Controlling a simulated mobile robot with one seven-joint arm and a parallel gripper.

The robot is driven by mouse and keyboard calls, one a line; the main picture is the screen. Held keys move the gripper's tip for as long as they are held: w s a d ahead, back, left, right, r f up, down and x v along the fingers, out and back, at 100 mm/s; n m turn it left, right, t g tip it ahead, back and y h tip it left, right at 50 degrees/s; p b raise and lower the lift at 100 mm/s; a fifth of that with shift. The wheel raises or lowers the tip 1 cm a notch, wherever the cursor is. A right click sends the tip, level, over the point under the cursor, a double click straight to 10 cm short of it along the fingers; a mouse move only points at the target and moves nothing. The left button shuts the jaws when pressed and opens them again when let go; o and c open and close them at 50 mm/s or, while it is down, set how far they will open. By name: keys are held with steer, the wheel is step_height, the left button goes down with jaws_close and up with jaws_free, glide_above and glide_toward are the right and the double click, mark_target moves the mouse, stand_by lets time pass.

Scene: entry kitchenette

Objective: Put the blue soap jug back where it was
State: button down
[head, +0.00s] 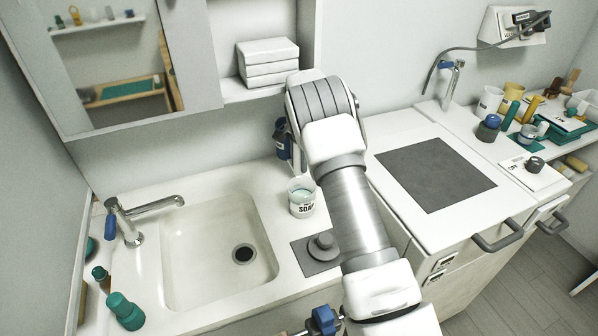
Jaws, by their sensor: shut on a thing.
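The blue soap jug (281,140) shows as a dark blue shape against the back wall, just left of my arm's far end. My gripper (296,152) is mostly hidden behind my own wrist; a small pale part shows beside the jug, and it is shut on the jug. Whether the jug's base touches the counter (235,178) is hard to tell. A white cup marked SOAP (302,205), with pale teal contents, stands on the counter in front of the jug, right of the sink.
The sink (215,245) with its tap (130,225) is at left. A grey mat (318,265) with a round grey object lies right of it. A dark panel (437,172) is on the right counter. Stacked white items (268,62) sit on a shelf above; the right end is crowded.

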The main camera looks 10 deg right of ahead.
mark_target(299, 172)
steer(key=shift+f, duration=1.95)
steer(key=shift+f, duration=0.1)
steer(key=c, duration=1)
jaws_free()
steer(key=shift+f, duration=0.15)
steer(key=o, duration=0.5)
